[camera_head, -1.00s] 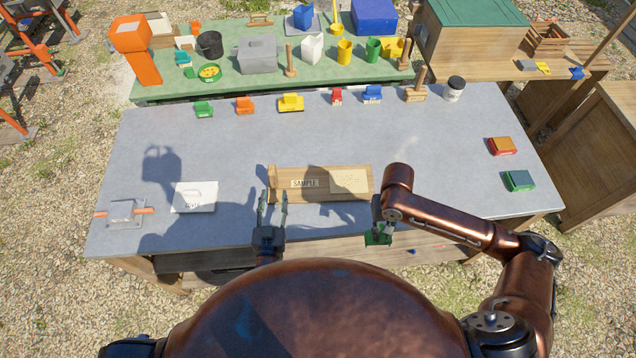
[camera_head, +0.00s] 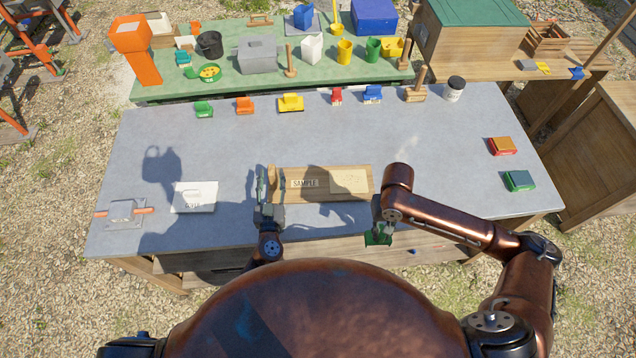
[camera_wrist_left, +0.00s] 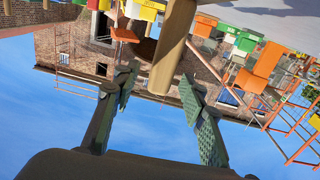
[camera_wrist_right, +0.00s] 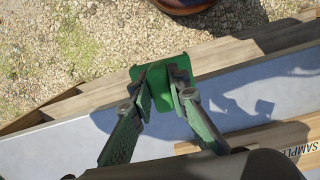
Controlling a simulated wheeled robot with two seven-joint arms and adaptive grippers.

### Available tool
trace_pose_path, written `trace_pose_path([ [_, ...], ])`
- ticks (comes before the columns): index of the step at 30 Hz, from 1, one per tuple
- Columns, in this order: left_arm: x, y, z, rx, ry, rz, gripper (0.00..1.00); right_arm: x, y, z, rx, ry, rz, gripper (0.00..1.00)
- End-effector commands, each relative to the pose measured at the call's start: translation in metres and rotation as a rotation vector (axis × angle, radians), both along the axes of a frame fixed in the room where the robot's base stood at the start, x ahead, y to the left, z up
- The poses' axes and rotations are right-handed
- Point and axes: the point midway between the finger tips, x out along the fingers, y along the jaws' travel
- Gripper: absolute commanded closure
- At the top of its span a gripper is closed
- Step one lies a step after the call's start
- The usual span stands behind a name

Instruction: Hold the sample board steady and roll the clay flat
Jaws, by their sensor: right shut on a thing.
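My left gripper (camera_head: 263,178) is open by the board's left end. In the left wrist view its fingers (camera_wrist_left: 158,78) stand apart, with a wooden piece (camera_wrist_left: 172,50) beyond or between them; contact is unclear. My right gripper (camera_wrist_right: 166,80) is shut on a green piece (camera_wrist_right: 178,95) at the table's front edge.
A white slab (camera_head: 195,197) and a grey block with orange handles (camera_head: 124,211) lie left of the board. The middle behind the board is clear.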

Motion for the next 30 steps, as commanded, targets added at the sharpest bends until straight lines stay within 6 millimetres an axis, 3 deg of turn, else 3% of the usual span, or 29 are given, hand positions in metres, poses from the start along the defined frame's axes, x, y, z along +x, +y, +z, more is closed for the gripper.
trace_pose_path([
  [7, 0.021, 0.0, 0.0, -0.001, 0.0, 0.001, 0.61, 0.0, 0.0, 0.0, 0.0, -0.001, 0.0, 1.0],
  [19, 0.026, 0.0, 0.0, 0.0, 0.001, 0.0, 0.62, 0.0, 0.0, 0.0, 0.0, -0.001, 0.0, 1.0],
  [30, 0.025, 0.0, 0.0, 0.0, 0.001, 0.0, 0.87, 0.0, 0.0, 0.0, 0.0, 0.0, 0.0, 1.0],
])
